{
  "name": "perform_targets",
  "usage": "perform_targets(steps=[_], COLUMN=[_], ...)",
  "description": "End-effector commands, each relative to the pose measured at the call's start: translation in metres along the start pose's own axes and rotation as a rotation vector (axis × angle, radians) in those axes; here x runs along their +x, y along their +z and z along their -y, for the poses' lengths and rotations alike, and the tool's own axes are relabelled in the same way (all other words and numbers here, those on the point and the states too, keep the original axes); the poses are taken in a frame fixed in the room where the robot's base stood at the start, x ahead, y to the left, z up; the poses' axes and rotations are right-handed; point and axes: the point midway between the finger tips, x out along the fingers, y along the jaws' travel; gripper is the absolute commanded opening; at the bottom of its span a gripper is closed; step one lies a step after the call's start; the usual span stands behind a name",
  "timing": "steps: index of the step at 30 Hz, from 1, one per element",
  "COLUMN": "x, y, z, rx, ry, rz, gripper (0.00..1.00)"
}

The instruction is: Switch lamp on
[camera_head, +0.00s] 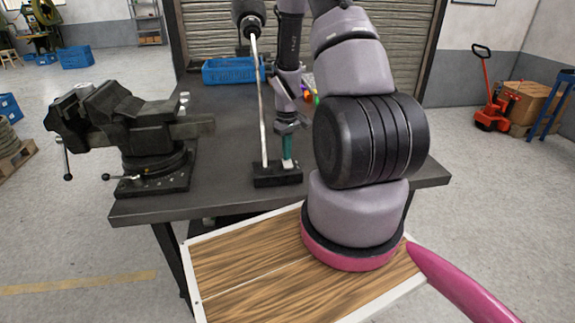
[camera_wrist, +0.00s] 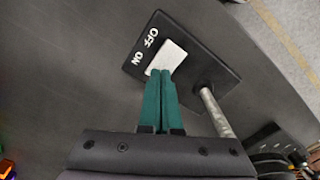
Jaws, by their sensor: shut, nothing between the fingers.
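The lamp has a black rectangular base (camera_head: 264,181), a thin metal pole (camera_head: 262,110) and a dark head (camera_head: 248,14), and stands on the dark table. In the wrist view its base (camera_wrist: 210,72) carries a white switch (camera_wrist: 171,55) beside the printed words OFF and ON. My gripper (camera_head: 288,161) has green fingers, shut and empty, pointing down at the base. In the wrist view the tips of my gripper (camera_wrist: 160,72) are right at the white switch and overlap its near edge. Whether they touch it, and which way the switch is set, I cannot tell.
A large dark vise (camera_head: 150,130) stands on the table at left. A blue crate (camera_head: 230,71) and small colored items lie at the back. The lamp pole (camera_wrist: 216,112) rises close to the right of my fingers. The tabletop (camera_head: 215,150) between vise and lamp is clear.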

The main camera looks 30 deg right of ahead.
Motion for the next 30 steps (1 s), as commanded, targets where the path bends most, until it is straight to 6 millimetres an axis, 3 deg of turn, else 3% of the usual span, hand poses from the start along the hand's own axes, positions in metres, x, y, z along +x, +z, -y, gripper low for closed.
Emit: perform_targets(steps=[14, 30], x=[0.003, -0.040], y=[0.000, -0.001], z=[0.000, 0.000], rx=[0.000, 0.000], ry=[0.000, 0.001], rz=[0.000, -0.002], gripper=[0.00, 0.00])
